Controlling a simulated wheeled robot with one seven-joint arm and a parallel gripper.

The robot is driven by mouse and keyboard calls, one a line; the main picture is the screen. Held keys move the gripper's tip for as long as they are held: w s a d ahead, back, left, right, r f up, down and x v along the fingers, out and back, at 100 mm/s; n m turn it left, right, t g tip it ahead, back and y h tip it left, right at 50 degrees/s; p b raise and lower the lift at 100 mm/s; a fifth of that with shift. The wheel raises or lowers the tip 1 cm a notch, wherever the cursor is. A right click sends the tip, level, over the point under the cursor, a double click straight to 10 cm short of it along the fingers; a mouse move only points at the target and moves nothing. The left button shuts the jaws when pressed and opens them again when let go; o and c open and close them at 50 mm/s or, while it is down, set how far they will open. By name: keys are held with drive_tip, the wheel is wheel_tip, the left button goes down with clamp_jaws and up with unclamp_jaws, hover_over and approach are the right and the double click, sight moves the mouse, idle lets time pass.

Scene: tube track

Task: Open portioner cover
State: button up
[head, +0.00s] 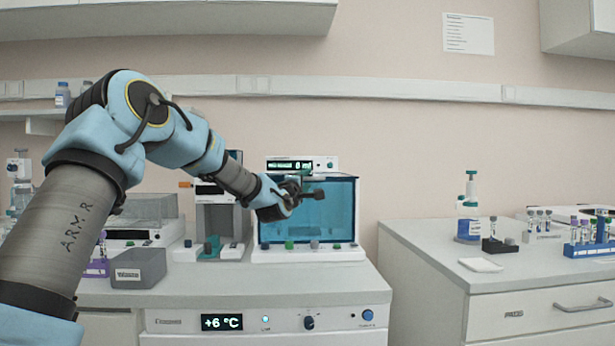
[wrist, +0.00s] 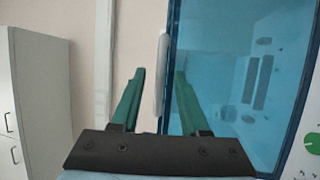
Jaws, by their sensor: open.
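The portioner (head: 297,248) stands at the back of the middle bench, with a white base and a display on top. Its blue-tinted see-through cover (head: 338,215) looks closed. In the wrist view the cover (wrist: 225,60) fills the right side, with a dark blue frame. A pale bar-like handle (wrist: 162,75) runs along the cover's edge. My gripper (head: 306,186) is in front of the upper part of the cover. In the wrist view its green fingers (wrist: 160,74) are open, one on each side of the handle in the picture. I cannot tell whether they touch it.
Left of the portioner stands a white device (head: 215,222). A grey box (head: 139,268) sits at the bench's front left. A separate cabinet (head: 450,285) with a bottle (head: 468,222) and tube racks stands to the right, past a gap. The bench front before the portioner is clear.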

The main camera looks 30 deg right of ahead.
drive_tip(key=shift+x, duration=0.95)
clamp_jaws()
idle(0.8)
